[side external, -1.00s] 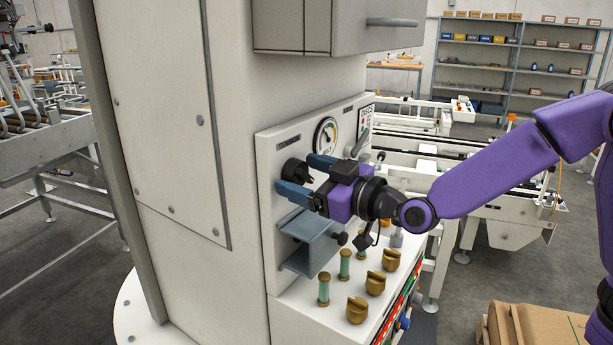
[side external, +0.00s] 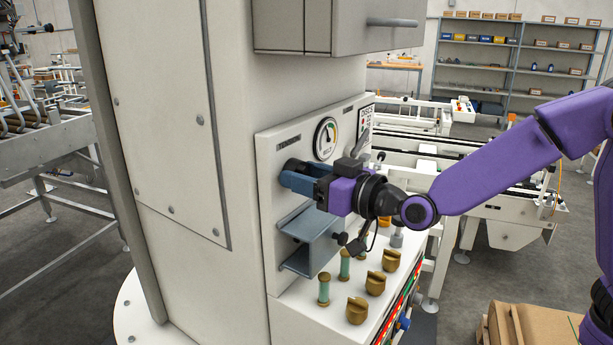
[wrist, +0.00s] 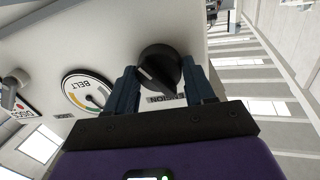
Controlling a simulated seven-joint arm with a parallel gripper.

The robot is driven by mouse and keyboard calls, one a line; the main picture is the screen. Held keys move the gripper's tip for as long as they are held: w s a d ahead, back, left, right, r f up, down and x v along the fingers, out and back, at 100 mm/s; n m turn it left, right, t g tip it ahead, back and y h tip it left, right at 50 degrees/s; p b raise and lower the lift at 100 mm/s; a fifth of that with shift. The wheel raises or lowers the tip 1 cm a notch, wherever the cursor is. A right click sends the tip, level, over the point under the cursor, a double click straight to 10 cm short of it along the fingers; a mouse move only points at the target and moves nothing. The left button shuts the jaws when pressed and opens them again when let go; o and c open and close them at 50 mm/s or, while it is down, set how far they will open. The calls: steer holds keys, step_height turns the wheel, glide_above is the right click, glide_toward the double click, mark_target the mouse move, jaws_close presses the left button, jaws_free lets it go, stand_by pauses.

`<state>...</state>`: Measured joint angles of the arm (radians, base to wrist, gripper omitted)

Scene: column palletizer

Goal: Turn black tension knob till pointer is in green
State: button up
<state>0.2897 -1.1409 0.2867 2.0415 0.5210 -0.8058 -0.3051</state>
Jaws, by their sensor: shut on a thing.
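The black tension knob (wrist: 160,66) has a white line on its face and sticks out of the white panel. My gripper (wrist: 162,78) is shut on it, with one blue finger on each side in the wrist view. The round belt gauge (side external: 326,138) sits on the panel above and to the right of the knob. The gauge also shows in the wrist view (wrist: 86,92), with a coloured arc. I cannot tell for sure which colour its pointer is on.
A grey-blue bracket (side external: 312,243) juts out just below my gripper. Brass knobs (side external: 357,310) and green-bodied posts (side external: 324,289) stand on the ledge below. A lever (side external: 361,146) is right of the gauge. A grey box (side external: 340,28) overhangs above.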

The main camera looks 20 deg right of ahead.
steer(key=shift+m, duration=1.1)
steer(key=o, duration=1)
steer(key=shift+o, duration=0.2)
steer(key=shift+s, duration=0.1)
steer(key=v, duration=1.7)
steer(key=shift+r, duration=0.25)
steer(key=shift+s+d, duration=0.1)
